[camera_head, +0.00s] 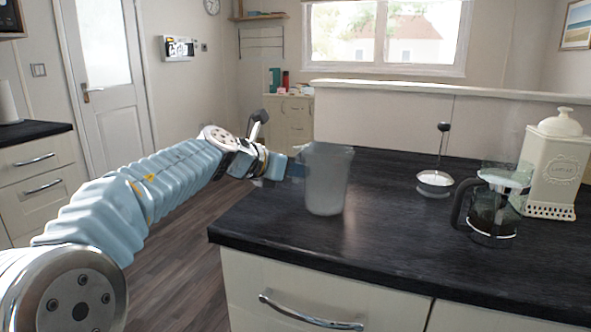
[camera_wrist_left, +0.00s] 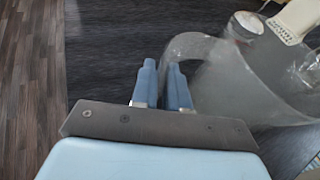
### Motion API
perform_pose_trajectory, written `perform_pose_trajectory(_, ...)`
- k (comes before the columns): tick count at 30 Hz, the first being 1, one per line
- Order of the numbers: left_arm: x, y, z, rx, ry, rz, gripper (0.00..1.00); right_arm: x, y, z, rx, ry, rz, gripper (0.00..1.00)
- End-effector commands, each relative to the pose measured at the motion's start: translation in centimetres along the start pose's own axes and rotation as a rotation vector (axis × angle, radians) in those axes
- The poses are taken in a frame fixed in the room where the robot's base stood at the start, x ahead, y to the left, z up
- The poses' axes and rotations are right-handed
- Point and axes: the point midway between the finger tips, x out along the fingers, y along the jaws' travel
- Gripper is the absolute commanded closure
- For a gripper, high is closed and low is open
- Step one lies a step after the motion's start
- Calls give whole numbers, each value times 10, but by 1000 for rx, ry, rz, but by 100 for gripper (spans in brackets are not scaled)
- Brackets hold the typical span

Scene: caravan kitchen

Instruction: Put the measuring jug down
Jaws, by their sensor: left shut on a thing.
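The measuring jug (camera_head: 327,182) is a frosted, see-through container, upright at the left part of the dark worktop (camera_head: 400,254). I cannot tell for sure whether its base touches the worktop. My left gripper (camera_head: 297,169) reaches it from the left and is shut on its left side near the rim. In the left wrist view, the two blue fingers of the left gripper (camera_wrist_left: 163,80) are close together at the edge of the jug (camera_wrist_left: 235,85). My right gripper is in neither view.
The front middle is clear. The worktop's left edge is close to the jug.

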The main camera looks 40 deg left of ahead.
Motion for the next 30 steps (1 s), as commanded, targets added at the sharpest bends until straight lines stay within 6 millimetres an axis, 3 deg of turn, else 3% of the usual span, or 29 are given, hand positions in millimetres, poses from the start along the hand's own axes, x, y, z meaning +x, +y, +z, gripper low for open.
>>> perform_pose_trajectory(4, 1, 0, -3, 0, 0, -1, 100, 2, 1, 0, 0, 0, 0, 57)
perform_pose_trajectory(5, 1, 0, -2, 0, 0, 0, 83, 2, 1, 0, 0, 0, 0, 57)
perform_pose_trajectory(9, 1, 0, -2, 0, 0, 0, 61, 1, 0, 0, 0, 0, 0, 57)
perform_pose_trajectory(20, -3, 0, 1, 1, 0, 0, 60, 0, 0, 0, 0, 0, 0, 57)
perform_pose_trajectory(23, -17, 0, 0, 2, -1, 2, 60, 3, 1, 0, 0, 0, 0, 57)
perform_pose_trajectory(30, -72, 0, 0, 2, -2, 3, 60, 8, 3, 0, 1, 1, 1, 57)
